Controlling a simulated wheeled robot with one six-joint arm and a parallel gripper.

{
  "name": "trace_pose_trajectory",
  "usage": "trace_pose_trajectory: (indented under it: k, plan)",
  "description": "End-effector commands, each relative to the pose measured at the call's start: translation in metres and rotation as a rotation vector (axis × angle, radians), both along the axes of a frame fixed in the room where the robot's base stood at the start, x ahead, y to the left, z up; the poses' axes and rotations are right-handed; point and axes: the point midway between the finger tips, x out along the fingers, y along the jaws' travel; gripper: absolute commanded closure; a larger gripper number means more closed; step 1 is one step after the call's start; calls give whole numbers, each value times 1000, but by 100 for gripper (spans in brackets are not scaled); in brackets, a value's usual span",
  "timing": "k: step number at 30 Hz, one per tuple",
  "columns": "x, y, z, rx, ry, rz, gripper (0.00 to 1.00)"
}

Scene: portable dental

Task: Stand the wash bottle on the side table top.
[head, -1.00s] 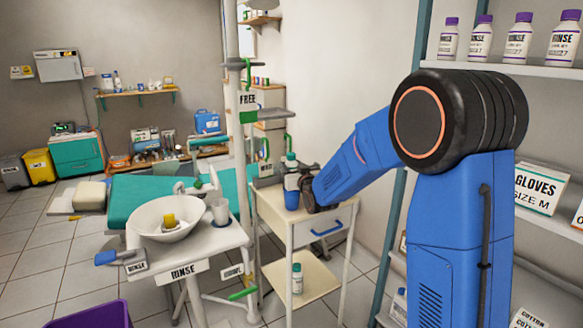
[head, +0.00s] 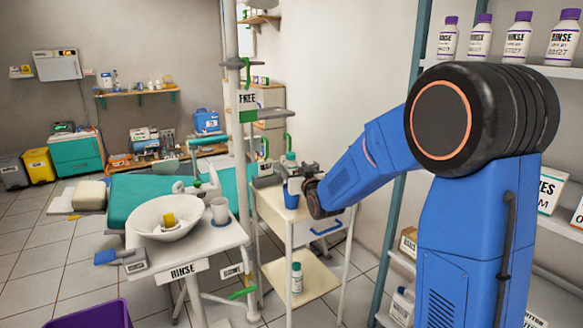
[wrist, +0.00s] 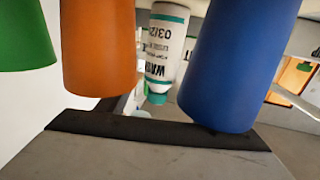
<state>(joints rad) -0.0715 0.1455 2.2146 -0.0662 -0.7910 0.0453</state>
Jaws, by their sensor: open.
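In the wrist view, which looks inverted, a white wash bottle (wrist: 165,45) with a teal cap and a partly readable label shows between an orange and a blue cylinder. In the head view, a teal-capped white bottle (head: 291,166) appears upright at the back left of the side table (head: 268,207); a blue cup hides its base. Another teal-capped bottle (head: 297,278) stands on the table's lower shelf. Their labels are too small to read there. My gripper (head: 303,178) is open over the tabletop, just right of the upper bottle; any contact is unclear.
The blue cup (head: 291,200) is close to my gripper. It seems to be the blue cylinder (wrist: 240,65) in the wrist view, with orange (wrist: 98,45) and green (wrist: 25,35) cylinders beside it. A basin (head: 167,219) stands left of the table; a pole (head: 233,120) rises between.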

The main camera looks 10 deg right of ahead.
Motion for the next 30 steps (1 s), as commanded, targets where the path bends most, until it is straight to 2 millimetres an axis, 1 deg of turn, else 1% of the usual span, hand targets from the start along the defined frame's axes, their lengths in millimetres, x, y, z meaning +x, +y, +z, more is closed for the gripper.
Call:
trace_pose_trajectory:
  k: [1, 6, 12, 18, 30]
  plan:
    - [-11, -1, 1, 0, -1, 0, 40]
    - [-44, -5, 0, 0, 0, -1, 40]
    - [-71, -9, 0, 0, 0, -1, 40]
    - [-83, -10, 0, 0, 0, 0, 40]
    - [-84, -10, 0, 0, 0, 0, 40]
